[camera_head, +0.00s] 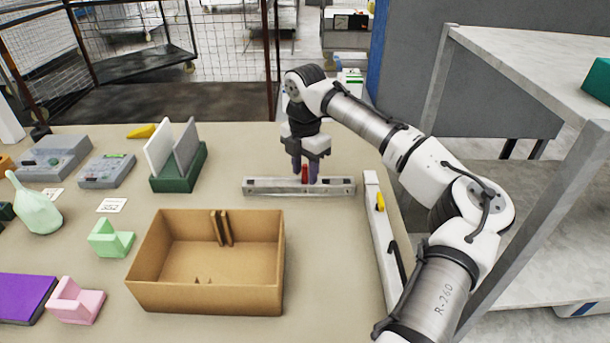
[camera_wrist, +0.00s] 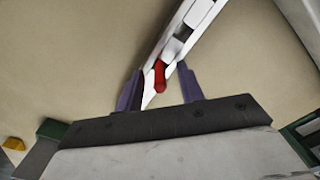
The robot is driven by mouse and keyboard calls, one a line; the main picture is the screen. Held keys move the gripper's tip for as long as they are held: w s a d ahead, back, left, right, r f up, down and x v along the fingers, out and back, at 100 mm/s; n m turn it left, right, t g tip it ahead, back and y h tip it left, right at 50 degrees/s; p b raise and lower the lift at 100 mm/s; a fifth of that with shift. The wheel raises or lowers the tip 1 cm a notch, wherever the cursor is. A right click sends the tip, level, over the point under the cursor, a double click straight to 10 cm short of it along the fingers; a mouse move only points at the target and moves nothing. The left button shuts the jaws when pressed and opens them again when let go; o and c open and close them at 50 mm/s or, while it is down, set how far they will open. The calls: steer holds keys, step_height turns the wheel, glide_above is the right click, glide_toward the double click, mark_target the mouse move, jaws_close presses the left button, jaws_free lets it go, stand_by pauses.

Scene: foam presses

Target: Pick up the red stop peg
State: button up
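The red stop peg (camera_head: 305,174) stands upright on a grey metal rail (camera_head: 335,187) on the table. My gripper (camera_head: 305,172) points down over the rail, with its purple fingers on either side of the peg. In the wrist view the peg (camera_wrist: 159,76) shows between the fingertips (camera_wrist: 160,76), nearer the left one, with a gap on each side. The gripper is open and holds nothing. The rail (camera_wrist: 195,22) runs diagonally away behind the peg. The peg's lower end is hard to make out.
An open cardboard box (camera_head: 262,285) stands in front of the rail. A green holder (camera_head: 180,172) with upright plates is to its left. A light rail with a yellow part (camera_head: 380,230) lies to the right, near my arm. Bare table lies between box and rail.

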jaws_close()
stand_by(0.4)
